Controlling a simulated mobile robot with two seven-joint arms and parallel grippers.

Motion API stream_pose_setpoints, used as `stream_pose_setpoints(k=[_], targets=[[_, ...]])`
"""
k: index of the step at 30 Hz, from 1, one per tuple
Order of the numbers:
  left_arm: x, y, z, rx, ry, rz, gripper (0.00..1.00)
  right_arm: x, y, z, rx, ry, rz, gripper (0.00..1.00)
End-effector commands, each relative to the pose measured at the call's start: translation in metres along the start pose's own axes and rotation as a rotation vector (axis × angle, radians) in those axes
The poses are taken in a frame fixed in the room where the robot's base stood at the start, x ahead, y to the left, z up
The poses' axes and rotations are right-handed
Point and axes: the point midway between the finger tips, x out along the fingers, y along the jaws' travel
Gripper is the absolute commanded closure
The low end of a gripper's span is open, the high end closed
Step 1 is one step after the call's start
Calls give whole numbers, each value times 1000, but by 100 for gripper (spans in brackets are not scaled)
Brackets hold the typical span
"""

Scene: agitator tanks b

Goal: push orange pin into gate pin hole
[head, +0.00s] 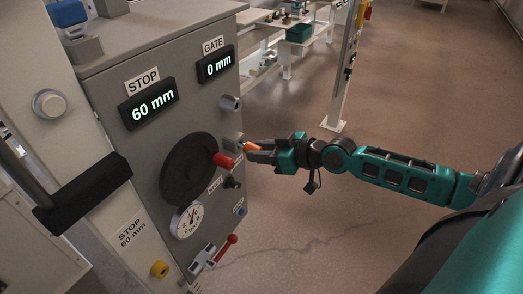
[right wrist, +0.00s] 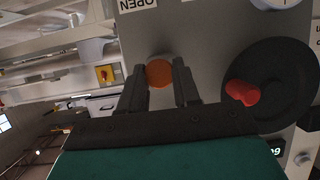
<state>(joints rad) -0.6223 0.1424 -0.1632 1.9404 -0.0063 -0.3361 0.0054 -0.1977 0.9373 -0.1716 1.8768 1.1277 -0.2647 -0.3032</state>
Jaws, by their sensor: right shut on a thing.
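The orange pin (head: 252,146) is held in my right gripper (head: 254,152) in the head view, its far end toward a small grey block (head: 233,143) on the right edge of the panel. In the right wrist view the pin's round orange end (right wrist: 159,73) sits between the two dark fingers of the right gripper (right wrist: 160,78). Whether the pin touches the block or enters a hole cannot be told; the hole is hidden. My left gripper is not in view.
A gauge (head: 187,220), a red lever (head: 228,244) and a yellow knob (head: 159,269) sit lower. Open floor (head: 420,90) lies right.

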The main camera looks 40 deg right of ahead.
Motion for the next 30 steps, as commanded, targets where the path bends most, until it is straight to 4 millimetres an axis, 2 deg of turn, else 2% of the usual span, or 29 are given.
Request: stream_pose_setpoints(k=[13,30], targets=[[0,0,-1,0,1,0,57,-3,0,1,-1,-1,1,100],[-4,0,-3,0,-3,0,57,-43,-2,18,-1,-3,0,100]])
